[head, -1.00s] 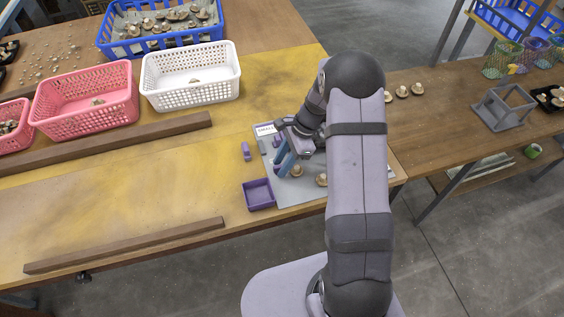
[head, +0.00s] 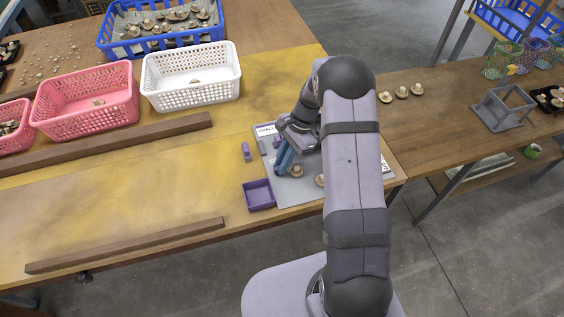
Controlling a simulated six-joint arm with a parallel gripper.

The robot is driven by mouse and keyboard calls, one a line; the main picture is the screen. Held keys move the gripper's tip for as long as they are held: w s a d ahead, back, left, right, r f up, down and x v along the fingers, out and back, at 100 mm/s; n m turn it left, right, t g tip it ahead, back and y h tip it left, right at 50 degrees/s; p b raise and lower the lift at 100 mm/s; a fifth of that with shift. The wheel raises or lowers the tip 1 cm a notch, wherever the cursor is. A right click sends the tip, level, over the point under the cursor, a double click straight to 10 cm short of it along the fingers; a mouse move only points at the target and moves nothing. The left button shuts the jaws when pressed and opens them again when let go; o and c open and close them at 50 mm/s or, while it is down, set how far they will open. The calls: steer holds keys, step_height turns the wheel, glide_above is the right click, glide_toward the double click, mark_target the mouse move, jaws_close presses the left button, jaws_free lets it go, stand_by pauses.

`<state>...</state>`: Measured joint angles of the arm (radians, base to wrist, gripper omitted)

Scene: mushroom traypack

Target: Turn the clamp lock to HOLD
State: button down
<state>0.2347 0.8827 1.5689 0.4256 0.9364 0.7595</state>
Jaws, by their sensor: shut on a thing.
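A grey board (head: 288,187) lies on the yellow table, with small purple fittings on it. One purple fitting (head: 277,143) stands near its top left. My gripper (head: 281,170), with blue fingers, points down at the board's left part. Its fingertips are low at the board and shut on a small purple part, which I take for the clamp lock. The fingers hide most of that part, so I cannot read its position or any HOLD mark. A brown mushroom (head: 296,171) lies just right of the fingertips, and another (head: 320,180) is beside my arm.
A purple tray (head: 259,195) sits at the board's lower left. A small purple block (head: 246,152) lies left of the board. A white basket (head: 191,93) and a pink basket (head: 85,119) stand behind a wooden rail (head: 105,143).

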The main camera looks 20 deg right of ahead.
steer(key=n+g, duration=0.1)
steer(key=n, duration=0.2)
steer(key=shift+w+n+h, duration=0.15)
steer(key=shift+n+h, duration=0.15)
steer(key=shift+n, duration=0.1)
steer(key=n, duration=0.1)
steer(key=n+g, duration=0.1)
steer(key=n, duration=0.1)
steer(key=shift+w+a+n+h, duration=0.1)
steer(key=shift+a+n+h, duration=0.05)
steer(key=shift+n+h, duration=0.2)
steer(key=n, duration=0.1)
steer(key=n+g+h, duration=0.1)
steer(key=n, duration=0.1)
steer(key=shift+a+n+h, duration=0.15)
steer(key=shift+n+h, duration=0.1)
steer(key=shift+w+n+h, duration=0.1)
steer(key=shift+n+h, duration=0.6)
steer(key=shift+n, duration=1.2)
steer(key=c, duration=1.8)
jaws_free()
